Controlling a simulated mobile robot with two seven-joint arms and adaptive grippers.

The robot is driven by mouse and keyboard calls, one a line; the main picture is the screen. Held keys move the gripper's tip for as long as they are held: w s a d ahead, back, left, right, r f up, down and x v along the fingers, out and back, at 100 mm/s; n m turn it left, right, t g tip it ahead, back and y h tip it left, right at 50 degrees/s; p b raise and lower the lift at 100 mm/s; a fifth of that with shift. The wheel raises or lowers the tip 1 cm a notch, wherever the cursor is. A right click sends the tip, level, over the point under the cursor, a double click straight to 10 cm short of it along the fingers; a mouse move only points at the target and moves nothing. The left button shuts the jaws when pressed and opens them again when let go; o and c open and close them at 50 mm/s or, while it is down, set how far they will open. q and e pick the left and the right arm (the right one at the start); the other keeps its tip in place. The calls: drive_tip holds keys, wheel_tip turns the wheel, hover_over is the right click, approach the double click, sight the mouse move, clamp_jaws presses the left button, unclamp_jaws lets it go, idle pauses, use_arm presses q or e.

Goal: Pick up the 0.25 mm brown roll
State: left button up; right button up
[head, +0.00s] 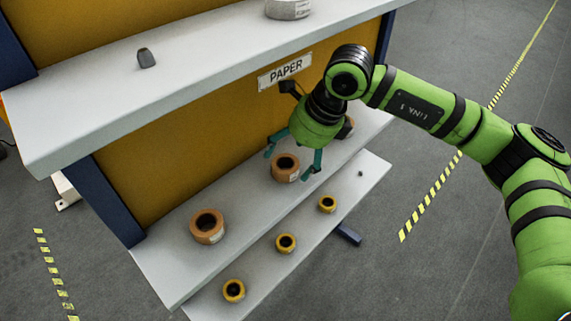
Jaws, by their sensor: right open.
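A brown roll (278,175) lies on the middle shelf below the PAPER sign. A larger brown roll (207,237) lies to its left on the same shelf. A third dark-brown roll (346,129) is partly hidden behind my right gripper. No thickness marking is readable, so I cannot tell which one is 0.25 mm. My right gripper (291,163) is open, pointing down, with its teal fingers on either side of the middle brown roll. I cannot tell whether they touch it. My left gripper is out of view.
Three small yellow rolls, one of them at the front (233,290), lie on the lower shelf (262,270). The upper shelf (200,65) overhangs and holds a grey object (146,58) and a whitish roll (288,9). Open floor lies to the right.

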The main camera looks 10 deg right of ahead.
drive_tip(key=shift+x, duration=1.4)
drive_tip(key=c, duration=1.1)
drive_tip(key=shift+r, duration=0.15)
drive_tip(key=shift+c, duration=0.2)
